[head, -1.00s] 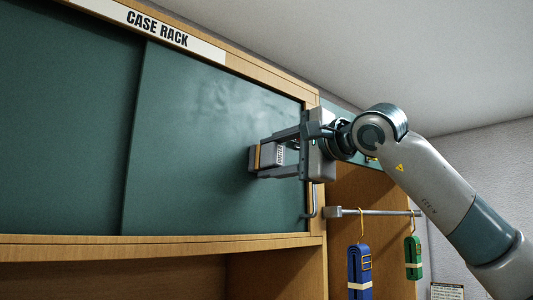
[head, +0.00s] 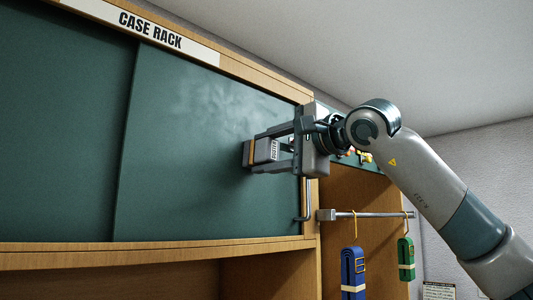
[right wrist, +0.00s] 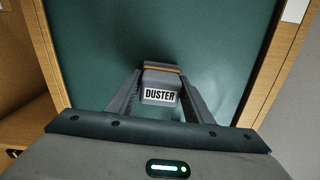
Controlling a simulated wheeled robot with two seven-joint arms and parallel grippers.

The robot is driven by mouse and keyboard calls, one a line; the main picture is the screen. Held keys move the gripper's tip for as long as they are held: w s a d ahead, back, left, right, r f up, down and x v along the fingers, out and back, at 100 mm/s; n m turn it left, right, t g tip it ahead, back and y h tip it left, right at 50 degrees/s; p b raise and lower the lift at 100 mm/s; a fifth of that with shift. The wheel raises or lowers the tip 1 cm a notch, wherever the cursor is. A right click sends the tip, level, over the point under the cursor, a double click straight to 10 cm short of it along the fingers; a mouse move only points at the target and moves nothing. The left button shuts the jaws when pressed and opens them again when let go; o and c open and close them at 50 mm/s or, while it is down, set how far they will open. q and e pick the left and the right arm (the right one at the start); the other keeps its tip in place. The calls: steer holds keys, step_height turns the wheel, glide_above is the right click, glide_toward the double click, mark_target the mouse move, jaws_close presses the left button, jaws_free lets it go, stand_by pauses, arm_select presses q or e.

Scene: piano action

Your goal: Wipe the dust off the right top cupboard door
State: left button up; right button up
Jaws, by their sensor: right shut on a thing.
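The right top cupboard door (head: 200,190) is a green sliding panel under the "CASE RACK" sign. A pale, smeared dust patch (head: 205,100) shows on its upper middle part. My right gripper (head: 262,152) is at the door's right side, shut on a grey duster (head: 249,154) with an orange-brown band. The duster's face is at the door, below and right of the dust patch; I cannot tell whether it touches. In the right wrist view the duster (right wrist: 160,84) sits between the fingers, its "DUSTER" label showing. My left gripper is not in view.
A metal bar handle (head: 308,200) is at the door's right edge, just below my right gripper. A rail (head: 375,214) on the cabinet's side holds a blue strap (head: 353,270) and a green strap (head: 406,258). The left door (head: 60,130) is clear in front.

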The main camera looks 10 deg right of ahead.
steer(key=shift+a, duration=0.1)
steer(key=shift+s+a+f+b, duration=0.1)
steer(key=shift+s+a+b, duration=0.4)
steer(key=shift+a, duration=0.1)
steer(key=shift+s+a+b, duration=0.3)
steer(key=shift+s+a, duration=0.3)
steer(key=shift+a, duration=0.3)
steer(key=shift+s+a+b, duration=0.55)
steer(key=shift+s+a, duration=0.1)
steer(key=shift+a, duration=0.2)
steer(key=shift+s+a, duration=0.5)
steer(key=shift+a, duration=0.2)
steer(key=shift+a+b, duration=0.1)
steer(key=shift+b, duration=0.2)
steer(key=shift+s+a+b, duration=0.3)
steer(key=shift+s+a, duration=0.25)
steer(key=shift+a, duration=0.2)
steer(key=shift+s+a+b, duration=0.3)
steer(key=shift+s+a, duration=0.25)
steer(key=shift+a, duration=0.15)
